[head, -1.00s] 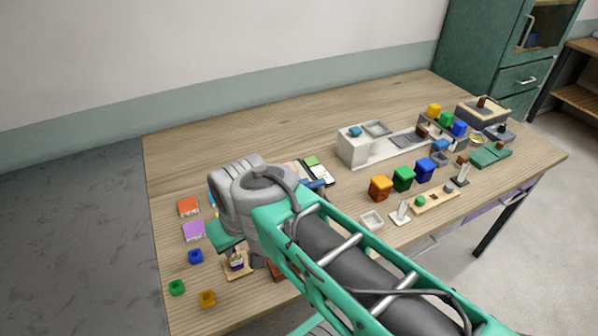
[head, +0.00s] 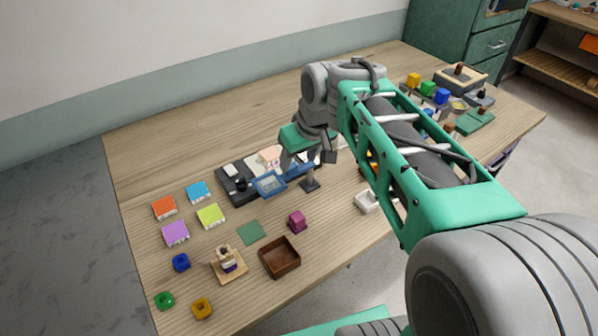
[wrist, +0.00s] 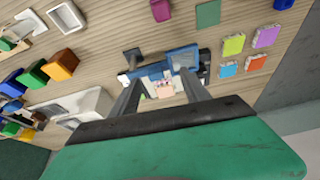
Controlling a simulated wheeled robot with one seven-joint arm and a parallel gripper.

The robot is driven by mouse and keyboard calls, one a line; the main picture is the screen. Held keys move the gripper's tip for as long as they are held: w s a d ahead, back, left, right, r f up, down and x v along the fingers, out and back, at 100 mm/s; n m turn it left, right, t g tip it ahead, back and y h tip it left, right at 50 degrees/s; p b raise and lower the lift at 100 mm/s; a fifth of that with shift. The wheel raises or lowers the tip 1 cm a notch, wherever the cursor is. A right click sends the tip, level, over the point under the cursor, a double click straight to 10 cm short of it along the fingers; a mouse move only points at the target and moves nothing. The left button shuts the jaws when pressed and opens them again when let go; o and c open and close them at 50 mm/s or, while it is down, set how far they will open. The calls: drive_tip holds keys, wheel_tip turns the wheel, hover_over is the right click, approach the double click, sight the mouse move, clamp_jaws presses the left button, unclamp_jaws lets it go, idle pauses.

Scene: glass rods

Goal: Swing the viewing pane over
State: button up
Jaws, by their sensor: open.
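The viewing pane is a clear plate in a blue frame (head: 269,184), joined by a blue bar to a dark post on a foot (head: 310,184). It lies over the front of a dark board (head: 232,188) with a pink-figured card (head: 269,157) behind. My gripper (head: 308,163) is open, pointing down above the blue bar near the post. In the wrist view my open fingers (wrist: 160,78) straddle the bar in the picture, with the pane frame (wrist: 184,58) by the right fingertip. I cannot tell whether they touch it. Nothing is held.
Coloured blocks (head: 211,215), a green square (head: 251,232), a magenta cube (head: 297,221) and a brown box (head: 280,257) lie in front and left. A small white tray (head: 367,202) is to the right. The back left of the table (head: 170,150) is clear.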

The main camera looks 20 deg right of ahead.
sight(293, 167)
drive_tip(key=shift+n, duration=0.4)
drive_tip(key=w+f, duration=0.4)
drive_tip(key=f, duration=0.1)
drive_tip(key=w+f, duration=0.2)
drive_tip(key=shift+w+f, duration=0.1)
drive_tip(key=shift+f, duration=0.25)
drive_tip(key=shift+c, duration=0.2)
clamp_jaws()
idle(0.4)
